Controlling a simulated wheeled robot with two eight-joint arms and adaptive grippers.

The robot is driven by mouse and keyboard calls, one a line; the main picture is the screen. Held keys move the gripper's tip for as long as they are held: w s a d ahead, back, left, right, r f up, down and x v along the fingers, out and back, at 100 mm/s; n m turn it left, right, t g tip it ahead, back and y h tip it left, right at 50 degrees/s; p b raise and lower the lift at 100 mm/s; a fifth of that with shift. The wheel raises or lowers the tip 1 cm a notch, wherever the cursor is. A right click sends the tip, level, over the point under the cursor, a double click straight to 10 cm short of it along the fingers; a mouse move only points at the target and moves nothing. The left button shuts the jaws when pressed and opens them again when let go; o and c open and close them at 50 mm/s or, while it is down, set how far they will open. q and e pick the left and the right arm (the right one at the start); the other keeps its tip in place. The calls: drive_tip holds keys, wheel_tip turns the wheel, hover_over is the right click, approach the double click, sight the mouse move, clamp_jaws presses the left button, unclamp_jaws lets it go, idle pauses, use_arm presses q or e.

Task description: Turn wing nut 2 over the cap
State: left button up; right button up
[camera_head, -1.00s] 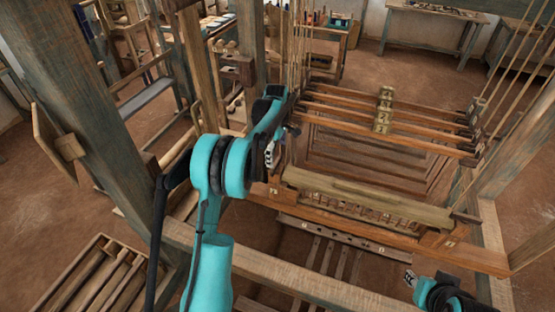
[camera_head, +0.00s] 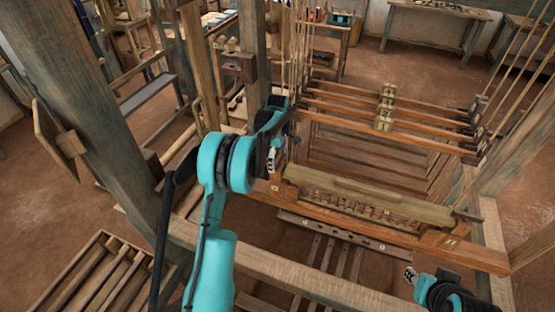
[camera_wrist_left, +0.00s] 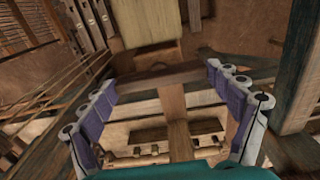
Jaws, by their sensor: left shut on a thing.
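My left gripper (camera_head: 289,122) reaches the left end of the loom's batten in the head view, where it is small and partly hidden by my arm. In the left wrist view its two purple-padded fingers (camera_wrist_left: 160,78) stand wide apart. A brown wooden piece (camera_wrist_left: 158,80) spans between the fingertips, and the gripper is shut on it. I cannot tell whether this is wing nut 2. The pale wooden cap (camera_head: 365,198) lies along the top of the batten in the head view.
Several heddle bars (camera_head: 345,112) with numbered tags (camera_head: 386,105) hang behind the batten. A thick post (camera_head: 95,120) stands left of my arm, and a beam (camera_head: 290,275) crosses in front. A slatted wooden crate (camera_head: 95,280) sits on the floor at lower left.

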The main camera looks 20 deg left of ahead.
use_arm(q)
drive_tip(key=m+b, duration=0.2)
drive_tip(key=m, duration=0.1)
drive_tip(key=shift+f+m, duration=0.1)
drive_tip(key=shift+m, duration=0.2)
drive_tip(key=m+b, duration=0.1)
drive_tip(key=m, duration=0.3)
drive_tip(key=shift+m+b, duration=0.3)
drive_tip(key=shift+b, duration=0.05)
drive_tip(key=m+b, duration=0.1)
drive_tip(key=m, duration=0.4)
drive_tip(key=shift+m+b, duration=0.5)
drive_tip(key=shift+m, duration=1.8)
drive_tip(key=o, duration=0.9)
